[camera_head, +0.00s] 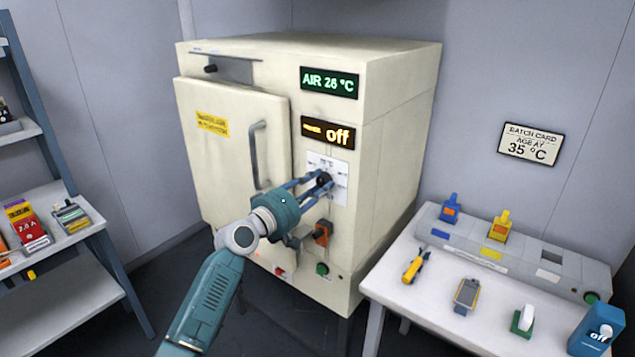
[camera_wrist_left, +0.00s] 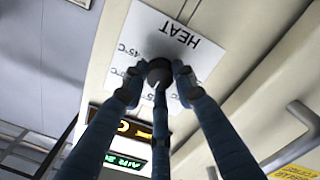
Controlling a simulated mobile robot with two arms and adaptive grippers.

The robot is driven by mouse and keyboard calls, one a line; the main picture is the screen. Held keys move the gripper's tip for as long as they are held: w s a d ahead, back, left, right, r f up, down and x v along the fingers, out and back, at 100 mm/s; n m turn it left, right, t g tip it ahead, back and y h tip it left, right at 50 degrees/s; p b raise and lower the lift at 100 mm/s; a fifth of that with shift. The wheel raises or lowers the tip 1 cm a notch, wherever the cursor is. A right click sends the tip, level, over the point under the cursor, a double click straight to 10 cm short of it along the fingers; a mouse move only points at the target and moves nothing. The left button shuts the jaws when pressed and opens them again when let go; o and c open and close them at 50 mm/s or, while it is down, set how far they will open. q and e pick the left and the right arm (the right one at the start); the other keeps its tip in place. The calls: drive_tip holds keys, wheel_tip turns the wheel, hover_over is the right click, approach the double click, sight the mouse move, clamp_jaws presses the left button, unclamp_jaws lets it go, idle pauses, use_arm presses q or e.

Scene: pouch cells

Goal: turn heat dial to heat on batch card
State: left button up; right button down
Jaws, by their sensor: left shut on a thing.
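The heat dial is a round black knob (camera_head: 324,180) on a white plate (camera_head: 342,166) on the front of a cream oven (camera_head: 403,120). In the left wrist view the knob (camera_wrist_left: 159,73) has a white mark, and the plate (camera_wrist_left: 205,51) reads HEAT and 45 °C. My left gripper (camera_head: 322,184) is shut on the knob, its blue fingers around it. The orange display (camera_head: 327,133) above the dial reads off. The green display (camera_head: 329,82) reads AIR, about 26 °C. The batch card (camera_head: 531,144) on the wall reads AGE AT 35 °C. My right gripper is not in view.
The oven door (camera_head: 230,145) with its vertical handle (camera_head: 256,155) is just left of the dial. A table (camera_head: 400,290) with several tools stands right; a shelf (camera_head: 75,235) stands left.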

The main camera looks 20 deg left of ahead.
use_arm(q)
drive_tip(key=shift+f+n, duration=0.15)
drive_tip(key=shift+n, duration=0.35)
drive_tip(key=o, duration=1.2)
drive_tip(key=v, duration=1.2)
